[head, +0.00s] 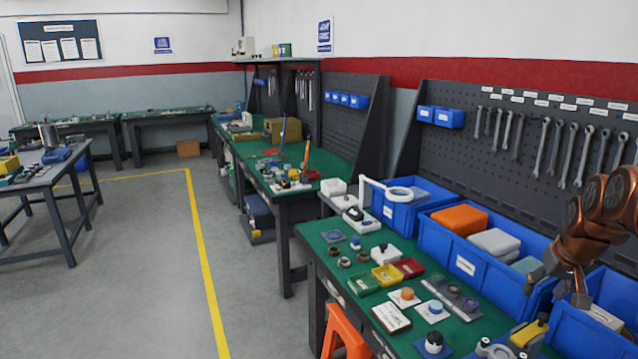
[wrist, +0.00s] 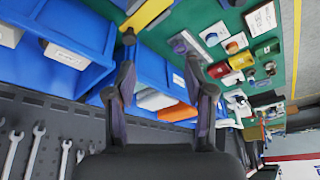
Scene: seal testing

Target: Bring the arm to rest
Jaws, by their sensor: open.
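My gripper (head: 556,286) is at the right of the head view, at the end of my copper-coloured arm, above the blue bins at the back of the green-topped bench (head: 345,270). In the wrist view my gripper (wrist: 161,48) has its two dark fingers spread apart with nothing between them. Behind the fingers the wrist view shows a blue bin (wrist: 85,20) and the green bench top. The gripper appears to hang clear of the bench top; whether it touches a bin rim cannot be told.
A large blue bin (head: 450,262) holds an orange box (head: 460,219) and grey boxes. Small parts, trays and buttons cover the bench front. A pegboard (head: 520,130) with several wrenches stands behind. An orange stool (head: 345,335) is at the front. The floor (head: 140,270) at left is open.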

